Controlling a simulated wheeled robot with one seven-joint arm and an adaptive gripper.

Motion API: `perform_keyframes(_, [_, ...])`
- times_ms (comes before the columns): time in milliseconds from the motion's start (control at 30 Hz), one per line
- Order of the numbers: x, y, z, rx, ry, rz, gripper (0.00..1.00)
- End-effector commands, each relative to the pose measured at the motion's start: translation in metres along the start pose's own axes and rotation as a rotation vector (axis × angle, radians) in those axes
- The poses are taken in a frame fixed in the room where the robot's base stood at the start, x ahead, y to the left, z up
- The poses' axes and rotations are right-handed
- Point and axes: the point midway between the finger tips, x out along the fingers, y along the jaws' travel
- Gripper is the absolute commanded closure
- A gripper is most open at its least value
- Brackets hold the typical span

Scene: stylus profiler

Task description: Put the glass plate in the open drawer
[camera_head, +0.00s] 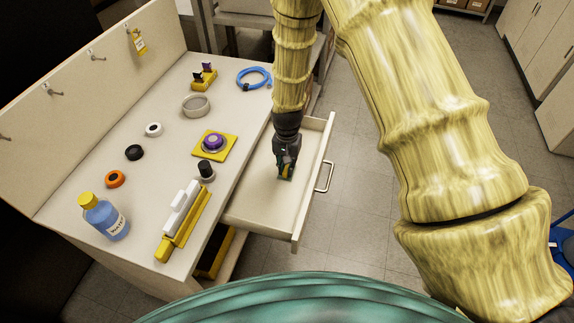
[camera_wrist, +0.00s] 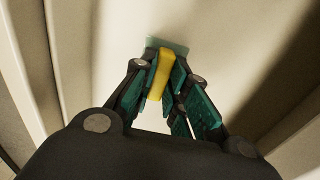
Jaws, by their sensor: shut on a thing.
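My gripper (camera_head: 286,172) is over the open drawer (camera_head: 260,206), pointing down at its inside. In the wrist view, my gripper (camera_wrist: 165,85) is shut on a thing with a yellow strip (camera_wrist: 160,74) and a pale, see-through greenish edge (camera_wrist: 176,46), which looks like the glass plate. The plate is mostly hidden between the fingers. The drawer floor lies pale beneath it. I cannot tell whether the plate touches the floor. The rest of the drawer looks empty.
The drawer has a metal handle (camera_head: 325,176) on its front. On the bench beside it are a yellow plate with a purple disc (camera_head: 214,142), a dark knob (camera_head: 206,171), a white-and-yellow device (camera_head: 183,220), a blue bottle (camera_head: 106,219) and a blue cable (camera_head: 254,77).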

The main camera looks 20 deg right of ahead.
Motion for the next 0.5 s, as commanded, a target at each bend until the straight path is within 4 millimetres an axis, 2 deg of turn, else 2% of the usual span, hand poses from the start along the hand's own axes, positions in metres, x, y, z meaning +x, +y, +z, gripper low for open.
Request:
perform_keyframes(67, [0.0027, 0.0001, 0.0001, 0.0, 0.0, 0.0, 1.0])
perform_keyframes(100, [0.0022, 0.0001, 0.0001, 0.0, 0.0, 0.0, 0.79])
perform_keyframes(200, [0.0021, 0.0001, 0.0001, 0.0, 0.0, 0.0, 0.63])
perform_keyframes(500, [0.0012, 0.0, 0.0, 0.0, 0.0, 0.0, 0.63])
